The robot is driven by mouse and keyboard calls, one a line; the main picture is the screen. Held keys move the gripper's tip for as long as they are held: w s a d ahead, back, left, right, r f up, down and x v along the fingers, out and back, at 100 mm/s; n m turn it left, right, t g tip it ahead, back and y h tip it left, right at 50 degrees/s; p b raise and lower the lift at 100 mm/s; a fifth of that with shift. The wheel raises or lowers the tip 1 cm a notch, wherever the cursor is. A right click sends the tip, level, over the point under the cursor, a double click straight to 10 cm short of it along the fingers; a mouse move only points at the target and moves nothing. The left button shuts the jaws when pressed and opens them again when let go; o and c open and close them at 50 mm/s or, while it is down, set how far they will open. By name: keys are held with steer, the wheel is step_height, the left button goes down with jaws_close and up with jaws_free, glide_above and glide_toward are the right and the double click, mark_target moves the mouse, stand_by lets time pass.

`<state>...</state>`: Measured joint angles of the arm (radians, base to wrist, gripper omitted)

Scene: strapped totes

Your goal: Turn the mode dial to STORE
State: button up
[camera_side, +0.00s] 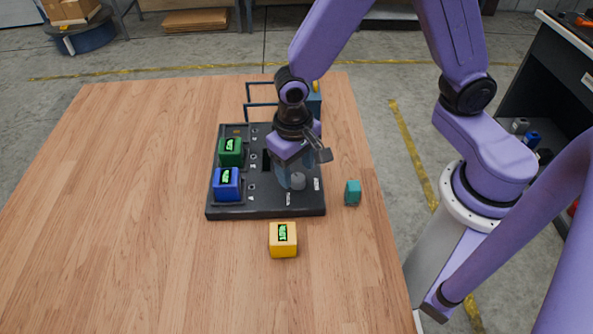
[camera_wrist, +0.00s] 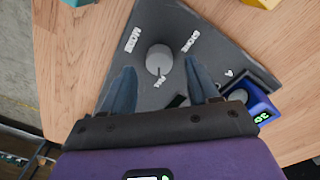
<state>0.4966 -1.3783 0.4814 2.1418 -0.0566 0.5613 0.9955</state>
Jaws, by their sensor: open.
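The mode dial is a round grey knob (camera_side: 298,181) near the front right corner of the dark panel (camera_side: 240,211). In the wrist view the knob (camera_wrist: 159,59) has white labels around it. The upper right label looks like STORE (camera_wrist: 190,41); the others are hard to read. Which label the dial points to cannot be told. My gripper (camera_side: 287,183) is low over the panel beside the knob. In the wrist view its two fingers (camera_wrist: 159,66) are apart, one toward each side of the knob, and hold nothing. Contact with the knob cannot be told.
A green cube (camera_side: 231,152) and a blue cube (camera_side: 227,185) sit on the panel's left side. A yellow cube (camera_side: 283,241) stands in front of the panel, and a teal block (camera_side: 353,192) to its right. A dark blue frame (camera_side: 262,105) stands behind. The table's left side is clear.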

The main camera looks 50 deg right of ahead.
steer(key=shift+f, duration=1)
steer(key=c, duration=1)
steer(key=shift+c, duration=0.2)
